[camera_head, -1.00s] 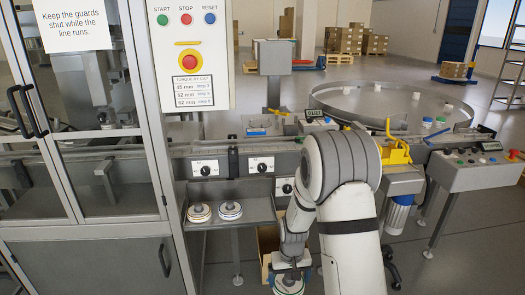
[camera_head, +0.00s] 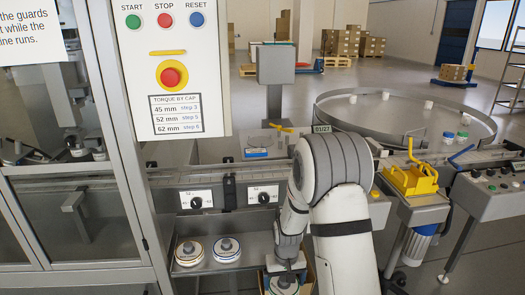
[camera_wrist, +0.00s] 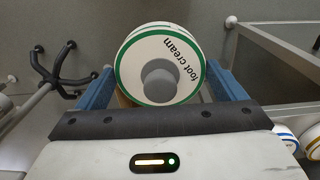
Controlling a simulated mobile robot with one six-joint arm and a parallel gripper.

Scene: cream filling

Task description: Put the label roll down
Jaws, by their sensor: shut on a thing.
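The label roll (camera_wrist: 160,62) is white with a green rim, a grey core and the words "foot cream". In the wrist view it sits between the blue fingers of my gripper (camera_wrist: 160,90), which is shut on it. In the head view my gripper (camera_head: 285,272) hangs low at the bottom edge with the roll partly cut off below it. Two more rolls stand on a grey tray (camera_head: 208,267): one with an orange-brown rim (camera_head: 190,253) and one with a blue rim (camera_head: 227,249). The held roll is right of that tray.
A cardboard box (camera_head: 308,277) is partly hidden behind my gripper. The conveyor (camera_head: 110,178) and its dial panel (camera_head: 194,200) stand above the tray. A guard cabinet (camera_head: 125,150) is on the left, and a yellow fixture (camera_head: 412,180) on the right. The tray's right part looks bare.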

